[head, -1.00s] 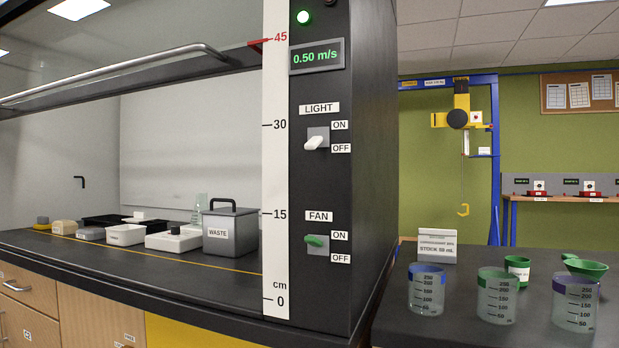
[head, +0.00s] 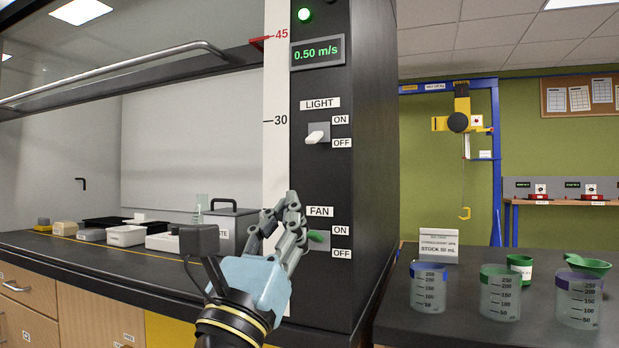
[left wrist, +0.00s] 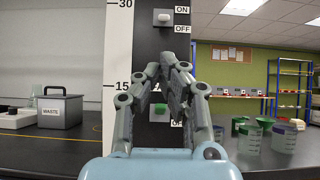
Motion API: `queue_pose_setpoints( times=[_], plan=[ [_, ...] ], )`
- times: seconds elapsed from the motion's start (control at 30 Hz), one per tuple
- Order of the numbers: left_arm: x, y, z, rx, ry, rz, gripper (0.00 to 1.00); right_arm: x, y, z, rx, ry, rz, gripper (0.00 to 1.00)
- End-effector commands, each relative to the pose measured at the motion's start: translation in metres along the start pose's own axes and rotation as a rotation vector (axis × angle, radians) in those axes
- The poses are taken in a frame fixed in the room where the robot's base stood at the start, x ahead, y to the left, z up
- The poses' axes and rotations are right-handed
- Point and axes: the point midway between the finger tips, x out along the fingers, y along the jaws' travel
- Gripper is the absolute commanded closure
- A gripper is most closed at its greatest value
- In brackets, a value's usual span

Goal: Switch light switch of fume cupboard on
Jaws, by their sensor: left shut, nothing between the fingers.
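The white light switch (head: 317,137) sits under the LIGHT label on the dark post of the fume cupboard (head: 372,180). Its lever points down toward OFF. It also shows at the top of the left wrist view (left wrist: 164,18). The green fan switch (head: 316,236) is lower on the same post, partly behind my fingers. My left gripper (head: 292,204) is shut and empty, its fingers pointing up in front of the post, below and left of the light switch and apart from it. In the left wrist view its closed fingertips (left wrist: 168,60) lie below the light switch. My right gripper is not in view.
A grey waste box (head: 232,226) and several trays stand inside the cupboard, left of my gripper. The raised sash has a metal handle (head: 120,70). Several beakers (head: 428,288) stand on the bench to the right.

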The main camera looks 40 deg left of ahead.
Motion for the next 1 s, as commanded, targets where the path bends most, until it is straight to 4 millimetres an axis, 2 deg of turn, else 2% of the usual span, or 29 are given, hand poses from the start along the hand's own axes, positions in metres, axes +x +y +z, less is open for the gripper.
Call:
queue_pose_setpoints(
  times=[0.17,0.27,0.5,0.7,0.83,1.0],
  plan=[
    [0.002,0.000,0.000,0.002,0.000,-0.001,1.00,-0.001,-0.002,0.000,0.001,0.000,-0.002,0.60],
    [0.010,0.000,0.002,0.002,-0.001,-0.001,1.00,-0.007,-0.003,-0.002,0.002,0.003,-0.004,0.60],
    [0.053,-0.001,0.005,0.004,-0.003,-0.002,1.00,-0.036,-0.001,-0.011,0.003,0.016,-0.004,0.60],
    [0.085,-0.001,0.003,0.005,-0.001,-0.002,1.00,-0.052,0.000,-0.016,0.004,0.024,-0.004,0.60],
    [0.096,-0.001,0.001,0.005,0.001,-0.001,1.00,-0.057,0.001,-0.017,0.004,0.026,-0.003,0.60],
    [0.100,-0.001,-0.001,0.006,0.002,-0.002,1.00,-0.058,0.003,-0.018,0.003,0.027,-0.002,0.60]
  ],
)
